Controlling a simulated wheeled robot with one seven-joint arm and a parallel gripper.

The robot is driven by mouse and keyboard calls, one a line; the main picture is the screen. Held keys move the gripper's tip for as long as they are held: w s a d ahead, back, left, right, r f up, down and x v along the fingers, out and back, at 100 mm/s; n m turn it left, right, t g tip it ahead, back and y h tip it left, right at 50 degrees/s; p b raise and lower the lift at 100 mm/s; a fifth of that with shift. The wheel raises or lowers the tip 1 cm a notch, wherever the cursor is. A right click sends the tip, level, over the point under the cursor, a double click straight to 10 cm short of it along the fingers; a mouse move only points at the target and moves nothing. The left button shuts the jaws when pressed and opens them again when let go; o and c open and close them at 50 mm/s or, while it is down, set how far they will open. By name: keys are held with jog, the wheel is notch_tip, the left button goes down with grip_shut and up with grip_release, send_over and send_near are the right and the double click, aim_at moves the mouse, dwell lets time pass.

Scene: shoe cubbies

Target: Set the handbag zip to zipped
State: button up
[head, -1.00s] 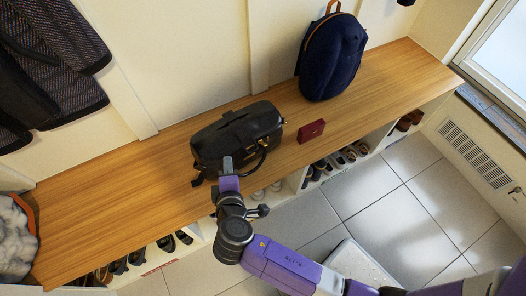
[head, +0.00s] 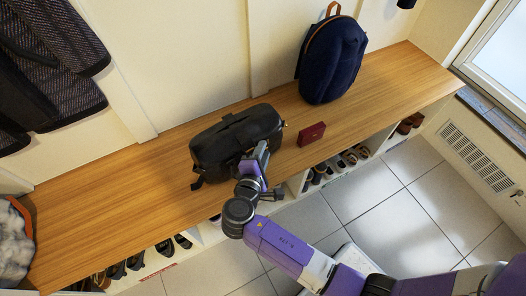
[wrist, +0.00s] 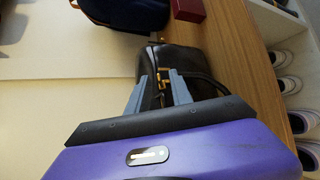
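The black handbag (head: 222,142) sits on the wooden bench top, with a dark slit along its top. In the wrist view the handbag (wrist: 185,60) is just beyond my fingers, and small gold-coloured hardware (wrist: 161,76) shows between and past the fingertips. I cannot tell whether this is the zip pull. My gripper (head: 262,150) is at the front right end of the handbag. In the wrist view my gripper (wrist: 163,84) has its two grey fingers apart with nothing clearly held. Whether they touch the handbag is unclear.
A small dark red box (head: 311,133) lies right of the handbag on the bench (head: 120,185). A navy backpack (head: 333,58) stands behind it against the wall. Shoes (head: 165,247) fill cubbies below. Dark coats (head: 50,60) hang at left.

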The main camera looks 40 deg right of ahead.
jog(key=shift+w+d, duration=0.1)
jog(key=shift+d, duration=0.05)
grip_shut()
dwell(1.4)
